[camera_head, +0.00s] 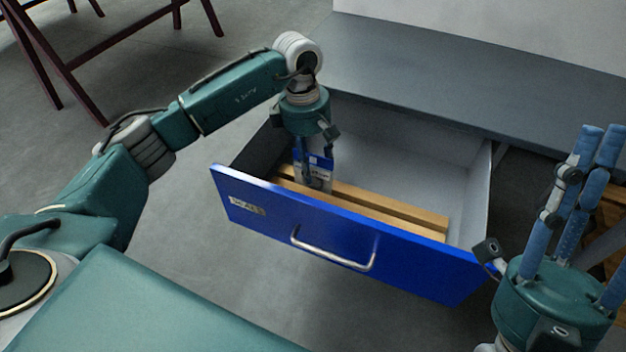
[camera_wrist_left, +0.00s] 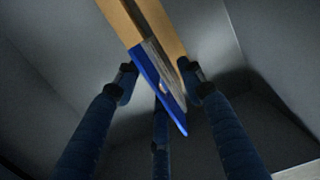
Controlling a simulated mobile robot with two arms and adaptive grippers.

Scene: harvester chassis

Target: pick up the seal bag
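The seal bag (camera_head: 314,160) is a flat pack with a blue top and a pale lower part. It stands in the open drawer, by the wooden slats. In the left wrist view, the bag (camera_wrist_left: 158,78) shows nearly edge-on between my fingers. My left gripper (camera_head: 316,178) points down into the drawer at the bag, partly covering it. In the wrist view, the left gripper (camera_wrist_left: 158,84) has fingers apart on both sides of the bag, with no clear grip on it. My right gripper (camera_head: 590,185) is at the right, fingers pointing up, open and empty.
The drawer (camera_head: 340,240) has a blue front with a label and a metal handle (camera_head: 334,252). Wooden slats (camera_head: 380,205) lie inside; its right part is bare. A grey surface (camera_head: 450,85) lies behind. Dark red trestle legs (camera_head: 60,70) stand at the upper left.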

